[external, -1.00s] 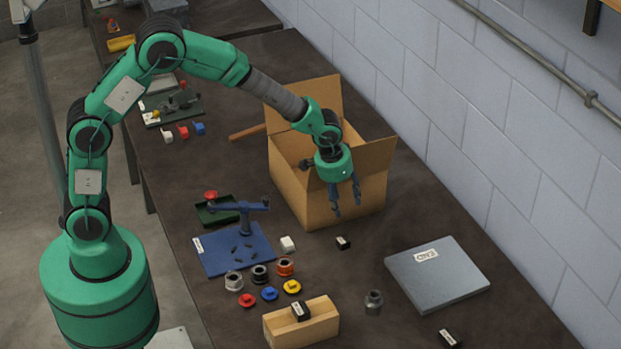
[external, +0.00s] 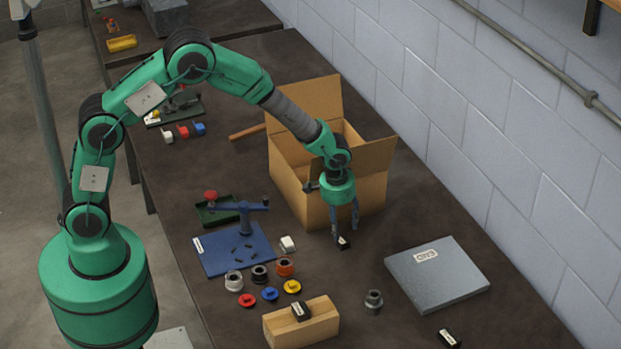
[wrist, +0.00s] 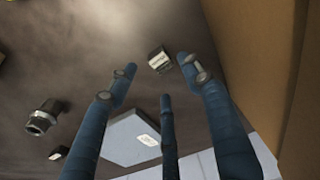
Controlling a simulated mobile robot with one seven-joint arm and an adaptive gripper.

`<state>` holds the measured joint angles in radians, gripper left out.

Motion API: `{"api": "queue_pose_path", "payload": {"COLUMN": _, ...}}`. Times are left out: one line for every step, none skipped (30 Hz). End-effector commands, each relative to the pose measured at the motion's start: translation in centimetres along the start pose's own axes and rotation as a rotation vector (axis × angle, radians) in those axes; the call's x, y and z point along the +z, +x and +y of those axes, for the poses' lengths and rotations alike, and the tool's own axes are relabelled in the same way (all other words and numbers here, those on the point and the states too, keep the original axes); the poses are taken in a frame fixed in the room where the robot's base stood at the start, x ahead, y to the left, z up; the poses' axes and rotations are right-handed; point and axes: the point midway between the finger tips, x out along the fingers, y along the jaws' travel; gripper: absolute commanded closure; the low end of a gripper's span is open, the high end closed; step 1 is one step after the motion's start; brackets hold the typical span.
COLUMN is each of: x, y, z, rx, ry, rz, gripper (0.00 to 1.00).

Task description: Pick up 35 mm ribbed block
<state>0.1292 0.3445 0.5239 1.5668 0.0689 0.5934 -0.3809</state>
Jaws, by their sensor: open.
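A small black block with a pale label (external: 344,244) lies on the dark bench in front of the cardboard box. Its label is too small to read, and two similar dark blocks are in view, so I cannot tell for sure which is the 35 mm one. My gripper (external: 345,231) is open just above this block, with its fingers pointing down. In the wrist view the block (wrist: 159,60) shows between and beyond the spread blue fingers (wrist: 157,72). I cannot tell whether any finger touches it.
The open cardboard box (external: 350,205) stands close behind my gripper. One similar block (external: 300,311) sits on a wooden block (external: 318,325); another (external: 449,338) lies front right. A grey plate (external: 440,275) and a metal fitting (external: 373,301) lie nearby. A blue fixture (external: 225,252) stands left.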

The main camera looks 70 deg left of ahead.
Motion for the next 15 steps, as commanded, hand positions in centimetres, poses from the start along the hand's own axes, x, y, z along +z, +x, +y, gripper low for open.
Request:
{"api": "queue_pose_path", "payload": {"x": 0.04, "y": 0.55, "z": -0.02, "rx": 0.0, "ry": 0.0, "rz": -0.001, "gripper": 0.5}}
{"api": "queue_pose_path", "payload": {"x": 0.03, "y": 0.73, "z": -0.02, "rx": 0.0, "ry": 0.0, "rz": -0.001, "gripper": 0.5}}
{"api": "queue_pose_path", "payload": {"x": 0.02, "y": 0.91, "z": -0.02, "rx": 0.0, "ry": 0.0, "rz": -0.001, "gripper": 0.5}}
{"api": "queue_pose_path", "payload": {"x": 0.01, "y": 1.0, "z": -0.02, "rx": 0.0, "ry": 0.0, "rz": 0.0, "gripper": 0.5}}
{"api": "queue_pose_path", "payload": {"x": 0.0, "y": 1.04, "z": -0.02, "rx": 0.0, "ry": 0.0, "rz": 0.0, "gripper": 0.5}}
{"api": "queue_pose_path", "payload": {"x": -0.02, "y": 1.05, "z": -0.02, "rx": 0.0, "ry": 0.0, "rz": 0.0, "gripper": 0.5}}
{"api": "queue_pose_path", "payload": {"x": -0.02, "y": 1.04, "z": -0.02, "rx": 0.0, "ry": 0.0, "rz": 0.0, "gripper": 0.5}}
{"api": "queue_pose_path", "payload": {"x": -0.03, "y": 1.03, "z": -0.01, "rx": 0.0, "ry": 0.0, "rz": 0.0, "gripper": 0.5}}
{"api": "queue_pose_path", "payload": {"x": -0.02, "y": 1.02, "z": -0.01, "rx": 0.0, "ry": 0.0, "rz": 0.0, "gripper": 0.5}}
{"api": "queue_pose_path", "payload": {"x": -0.02, "y": 1.02, "z": -0.01, "rx": 0.0, "ry": 0.0, "rz": 0.0, "gripper": 0.5}}
{"api": "queue_pose_path", "payload": {"x": -0.02, "y": 1.02, "z": -0.01, "rx": 0.0, "ry": 0.0, "rz": 0.0, "gripper": 0.5}}
{"api": "queue_pose_path", "payload": {"x": -0.02, "y": 1.02, "z": -0.01, "rx": 0.0, "ry": 0.0, "rz": 0.0, "gripper": 0.5}}
{"api": "queue_pose_path", "payload": {"x": -0.02, "y": 1.04, "z": -0.01, "rx": 0.0, "ry": 0.0, "rz": 0.0, "gripper": 0.5}}
{"api": "queue_pose_path", "payload": {"x": -0.02, "y": 1.08, "z": -0.01, "rx": 0.0, "ry": 0.0, "rz": 0.0, "gripper": 0.5}}
{"api": "queue_pose_path", "payload": {"x": -0.02, "y": 1.19, "z": -0.02, "rx": 0.0, "ry": 0.0, "rz": 0.0, "gripper": 0.5}}
